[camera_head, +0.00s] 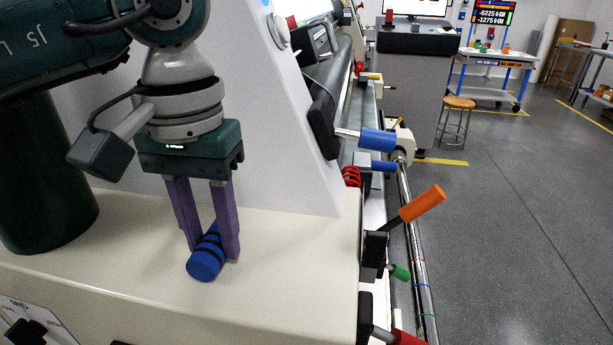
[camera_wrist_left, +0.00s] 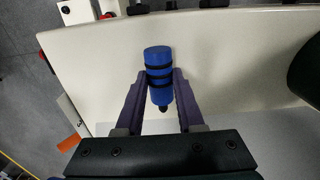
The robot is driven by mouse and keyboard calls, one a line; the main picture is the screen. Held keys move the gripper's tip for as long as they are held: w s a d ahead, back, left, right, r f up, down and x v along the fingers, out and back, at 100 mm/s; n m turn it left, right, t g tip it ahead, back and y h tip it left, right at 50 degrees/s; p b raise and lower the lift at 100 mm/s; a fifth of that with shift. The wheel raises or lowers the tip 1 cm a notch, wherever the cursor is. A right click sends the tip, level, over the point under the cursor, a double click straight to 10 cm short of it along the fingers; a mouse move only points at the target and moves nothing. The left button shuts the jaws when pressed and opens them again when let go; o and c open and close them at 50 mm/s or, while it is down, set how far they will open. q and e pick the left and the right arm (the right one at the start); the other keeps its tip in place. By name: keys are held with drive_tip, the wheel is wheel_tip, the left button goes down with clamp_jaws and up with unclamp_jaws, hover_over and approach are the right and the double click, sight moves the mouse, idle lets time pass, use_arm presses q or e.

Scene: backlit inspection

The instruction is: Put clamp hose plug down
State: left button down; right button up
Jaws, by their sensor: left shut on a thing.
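The clamp hose plug (camera_head: 206,263) is a blue cylinder with black bands. It lies between the purple fingers of my left gripper (camera_head: 208,250), low at the cream machine top (camera_head: 130,262). In the left wrist view the plug (camera_wrist_left: 158,60) sits between both fingertips (camera_wrist_left: 160,82), its blue end pointing away and a small dark tip towards the gripper body. My left gripper is shut on it. I cannot tell whether the plug touches the surface under it. My right gripper is in neither view.
A white upright panel (camera_head: 300,150) stands right behind the gripper. At the right edge of the machine top are an orange-handled lever (camera_head: 422,203), blue handles (camera_head: 378,139) and a green knob (camera_head: 400,271). The cream surface around the plug is clear. A stool (camera_head: 457,104) stands farther off.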

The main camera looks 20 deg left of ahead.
use_arm(q)
drive_tip(key=shift+f, duration=0.15)
drive_tip(key=c, duration=1)
unclamp_jaws()
drive_tip(key=o, duration=0.5)
